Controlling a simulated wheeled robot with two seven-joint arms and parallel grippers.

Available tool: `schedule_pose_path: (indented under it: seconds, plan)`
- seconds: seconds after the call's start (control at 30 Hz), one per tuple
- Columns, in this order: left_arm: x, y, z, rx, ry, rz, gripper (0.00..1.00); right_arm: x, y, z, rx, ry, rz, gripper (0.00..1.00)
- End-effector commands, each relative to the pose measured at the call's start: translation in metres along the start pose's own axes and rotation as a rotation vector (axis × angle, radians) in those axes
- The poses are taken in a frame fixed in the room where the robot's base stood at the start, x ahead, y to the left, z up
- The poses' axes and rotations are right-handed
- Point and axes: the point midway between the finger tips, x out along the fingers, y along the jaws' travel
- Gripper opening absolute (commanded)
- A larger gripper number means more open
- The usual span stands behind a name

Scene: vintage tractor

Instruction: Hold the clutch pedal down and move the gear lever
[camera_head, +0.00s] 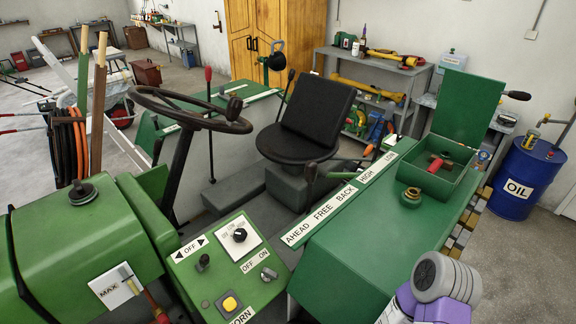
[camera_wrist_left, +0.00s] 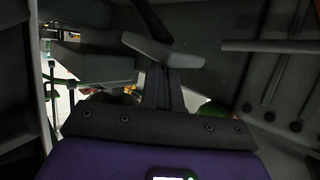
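In the left wrist view a grey pedal plate (camera_wrist_left: 165,50) hangs on a dark arm under the tractor; I take it for the clutch pedal. My left gripper (camera_wrist_left: 168,78) points at it, its dark fingers together with no clear gap. The fingertips meet or nearly meet the plate; contact and how far it is pressed cannot be told. In the head view a short black lever (camera_head: 310,180) stands upright beside the white strip marked AHEAD, FREE, BACK (camera_head: 319,216); it looks like the gear lever. Purple and grey parts of my right arm show at the lower right; its gripper is not seen.
The steering wheel (camera_head: 190,108) and black seat (camera_head: 307,120) stand behind the dashboard (camera_head: 228,262). A red-knobbed lever (camera_head: 209,75) rises left of the seat. An open green toolbox (camera_head: 428,170) sits on the right fender. A blue oil drum (camera_head: 526,180) stands at the far right.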

Motion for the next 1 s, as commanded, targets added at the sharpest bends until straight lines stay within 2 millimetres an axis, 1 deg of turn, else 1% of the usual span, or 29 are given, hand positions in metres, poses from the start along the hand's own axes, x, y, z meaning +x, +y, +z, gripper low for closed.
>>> schedule_pose_path:
  seconds: [0.03, 1.0]
  plan:
    - [0.002, 0.000, 0.006, -0.001, -0.002, 0.001, 0.00, 0.006, 0.002, 0.000, 0.000, 0.000, 0.000, 0.43]
    - [0.013, -0.009, 0.062, 0.000, -0.003, 0.002, 0.00, 0.060, 0.022, -0.002, -0.002, 0.000, -0.001, 0.43]
